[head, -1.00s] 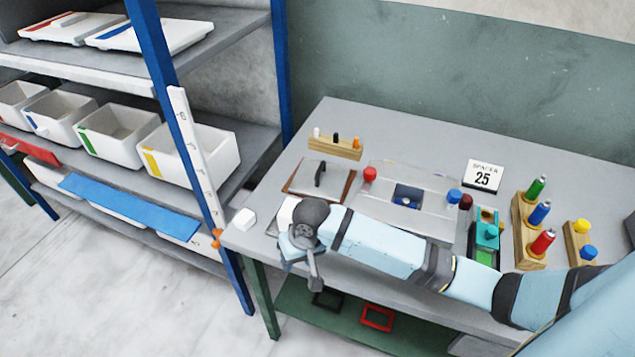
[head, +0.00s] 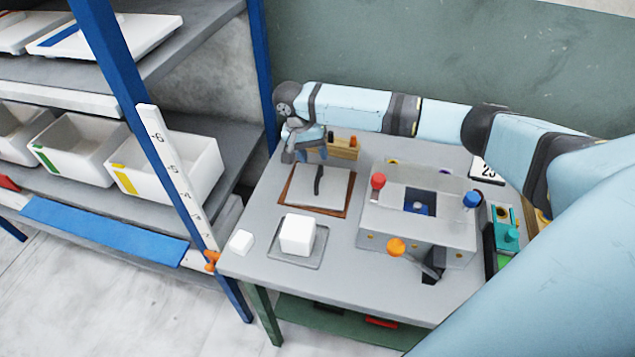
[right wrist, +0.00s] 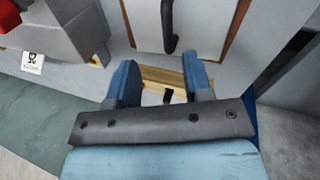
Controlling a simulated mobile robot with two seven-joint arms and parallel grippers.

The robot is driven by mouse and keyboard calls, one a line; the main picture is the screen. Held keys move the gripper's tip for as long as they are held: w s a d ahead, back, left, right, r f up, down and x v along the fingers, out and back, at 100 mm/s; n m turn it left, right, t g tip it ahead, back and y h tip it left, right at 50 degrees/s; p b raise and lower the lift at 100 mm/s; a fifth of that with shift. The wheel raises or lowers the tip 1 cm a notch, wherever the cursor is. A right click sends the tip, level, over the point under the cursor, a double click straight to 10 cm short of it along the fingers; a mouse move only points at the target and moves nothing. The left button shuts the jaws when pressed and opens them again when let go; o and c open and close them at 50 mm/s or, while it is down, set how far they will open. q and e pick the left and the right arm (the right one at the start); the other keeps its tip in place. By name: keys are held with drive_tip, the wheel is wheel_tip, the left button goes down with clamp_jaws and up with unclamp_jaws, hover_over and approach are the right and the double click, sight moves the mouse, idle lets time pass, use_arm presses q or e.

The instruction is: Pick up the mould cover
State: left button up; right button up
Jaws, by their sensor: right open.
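The mould cover (head: 301,190), a flat grey plate with an upright black handle (head: 319,179), lies on a brown-edged board on the table. In the right wrist view the cover (right wrist: 147,25) is at the top, partly cut off by the frame, with its handle (right wrist: 168,28) showing. My right gripper (head: 306,154) is open and empty above the table, just behind the cover's handle in the head view. Its two blue fingers (right wrist: 160,68) are apart, with a wooden rack visible between them. My left gripper is not in view.
The grey press (head: 378,228) with red, blue and orange knobs stands right of the cover. A white block (head: 297,234) sits on a small plate in front. The wooden rack (head: 344,149) is behind the cover. A shelf with white bins (head: 165,172) stands left.

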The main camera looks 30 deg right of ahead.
sight(318, 173)
drive_tip(key=x, duration=0.8)
drive_tip(key=shift+w+a+f+p, duration=0.25)
drive_tip(key=shift+w+f+p, duration=0.1)
drive_tip(key=shift+p, duration=0.05)
clamp_jaws()
